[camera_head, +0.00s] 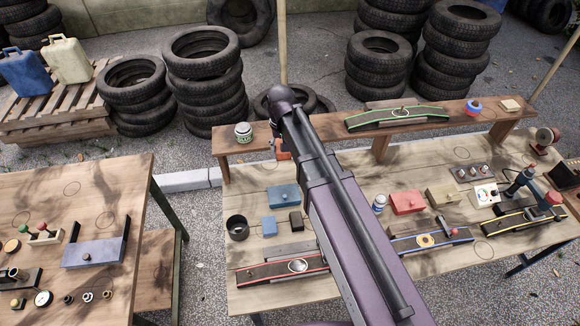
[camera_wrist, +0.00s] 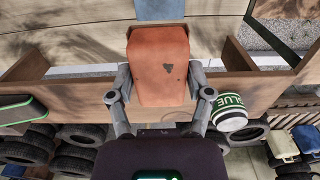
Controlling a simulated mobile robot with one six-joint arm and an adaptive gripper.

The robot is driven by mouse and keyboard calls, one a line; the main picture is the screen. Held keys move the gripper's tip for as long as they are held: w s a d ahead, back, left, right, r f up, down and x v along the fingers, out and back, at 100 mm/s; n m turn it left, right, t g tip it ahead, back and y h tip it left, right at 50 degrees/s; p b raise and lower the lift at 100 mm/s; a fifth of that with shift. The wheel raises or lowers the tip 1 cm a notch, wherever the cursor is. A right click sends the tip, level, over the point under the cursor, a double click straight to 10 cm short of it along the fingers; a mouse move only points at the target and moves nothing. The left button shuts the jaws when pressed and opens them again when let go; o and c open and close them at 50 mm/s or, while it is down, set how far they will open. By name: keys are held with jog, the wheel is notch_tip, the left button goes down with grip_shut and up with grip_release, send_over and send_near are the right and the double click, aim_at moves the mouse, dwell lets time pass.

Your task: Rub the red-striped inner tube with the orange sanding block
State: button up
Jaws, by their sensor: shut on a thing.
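My gripper (camera_wrist: 160,82) is shut on the orange sanding block (camera_wrist: 158,62), with one finger on each side of it. In the head view my arm hides most of the gripper, and only a bit of the orange block (camera_head: 284,155) shows beside the arm's end, near the back shelf. The red-striped inner tube (camera_head: 262,271) lies as a dark strip with red edges on a stand at the table's front left. A pale round spot (camera_head: 298,265) is on its top. The block is apart from the tube, which I cannot make out in the wrist view.
A glue jar (camera_head: 243,132) stands on the raised back shelf (camera_head: 330,128), close to my gripper; it also shows in the wrist view (camera_wrist: 229,112). The green-striped tube (camera_head: 395,118) lies on that shelf. Blue boxes (camera_head: 284,195) and a dark cup (camera_head: 237,227) stand behind the red-striped tube.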

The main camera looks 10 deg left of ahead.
notch_tip(320, 180, down, 8)
jog(key=b, duration=0.8)
jog(key=shift+s, duration=0.15)
